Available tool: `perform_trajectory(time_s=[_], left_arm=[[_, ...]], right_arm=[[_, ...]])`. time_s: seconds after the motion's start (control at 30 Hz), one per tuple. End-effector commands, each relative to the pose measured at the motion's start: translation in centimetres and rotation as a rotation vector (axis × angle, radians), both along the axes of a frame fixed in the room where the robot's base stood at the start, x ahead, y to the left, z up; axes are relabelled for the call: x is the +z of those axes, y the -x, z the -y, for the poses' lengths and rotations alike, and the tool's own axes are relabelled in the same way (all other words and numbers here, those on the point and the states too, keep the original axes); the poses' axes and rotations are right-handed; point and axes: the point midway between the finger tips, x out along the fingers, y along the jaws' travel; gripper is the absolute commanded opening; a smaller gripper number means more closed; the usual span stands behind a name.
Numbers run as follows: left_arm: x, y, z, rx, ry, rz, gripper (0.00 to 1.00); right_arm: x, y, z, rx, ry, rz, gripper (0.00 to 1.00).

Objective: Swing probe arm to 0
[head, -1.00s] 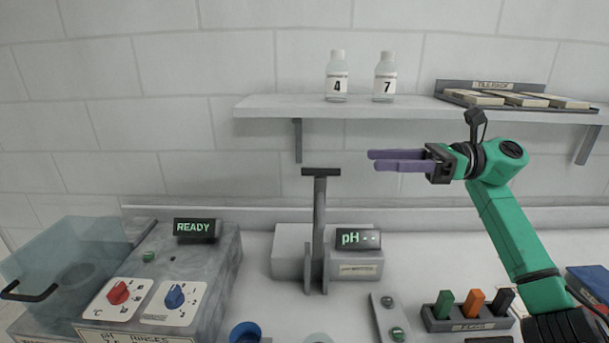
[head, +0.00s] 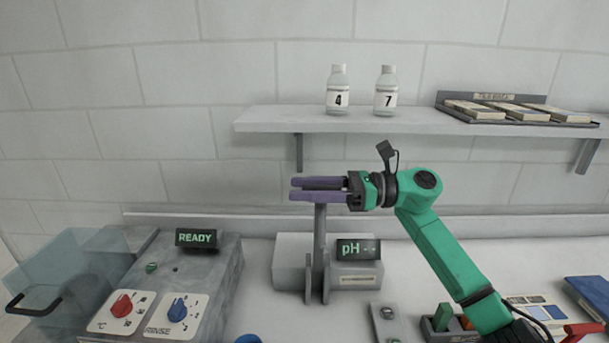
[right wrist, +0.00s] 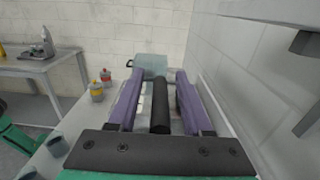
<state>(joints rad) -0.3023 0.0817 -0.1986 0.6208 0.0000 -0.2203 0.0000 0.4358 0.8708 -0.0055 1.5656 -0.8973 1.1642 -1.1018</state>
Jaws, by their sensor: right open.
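The probe arm (head: 319,235) is a grey upright post on the pH meter (head: 291,277), whose display (head: 358,249) reads "pH --". Its dark crossbar is hidden behind my right gripper's fingers in the head view. My right gripper (head: 297,189) reaches in from the right at the top of the post, its purple fingers level and pointing left. In the right wrist view the black crossbar (right wrist: 160,106) lies lengthwise between the two open fingers, with a gap on each side. My left gripper is not in view.
A wall shelf (head: 390,121) above holds bottles marked 4 (head: 338,92) and 7 (head: 385,92) and a tray of strips. The washer control box (head: 205,272) and a clear basin (head: 70,275) stand left.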

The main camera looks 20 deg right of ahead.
Motion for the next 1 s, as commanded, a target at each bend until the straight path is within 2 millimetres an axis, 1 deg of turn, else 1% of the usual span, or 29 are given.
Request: perform_trajectory(time_s=[0.1, 0.27, 0.3, 0.4, 1.0], left_arm=[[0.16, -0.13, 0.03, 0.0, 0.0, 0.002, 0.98], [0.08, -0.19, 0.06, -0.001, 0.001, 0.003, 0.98], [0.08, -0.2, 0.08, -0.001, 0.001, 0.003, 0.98], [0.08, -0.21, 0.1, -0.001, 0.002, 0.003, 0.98], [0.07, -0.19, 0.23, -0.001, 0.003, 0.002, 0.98]], right_arm=[[-0.05, -0.17, -0.36, 0.0, 0.0, 0.001, 0.5], [-0.12, -0.17, -0.32, -0.001, 0.0, 0.001, 0.5], [-0.12, -0.16, -0.31, 0.0, 0.0, 0.001, 0.34], [-0.12, -0.16, -0.3, 0.0, 0.0, 0.0, 0.0], [-0.12, -0.14, -0.27, 0.0, 0.0, -0.001, 0.0]])
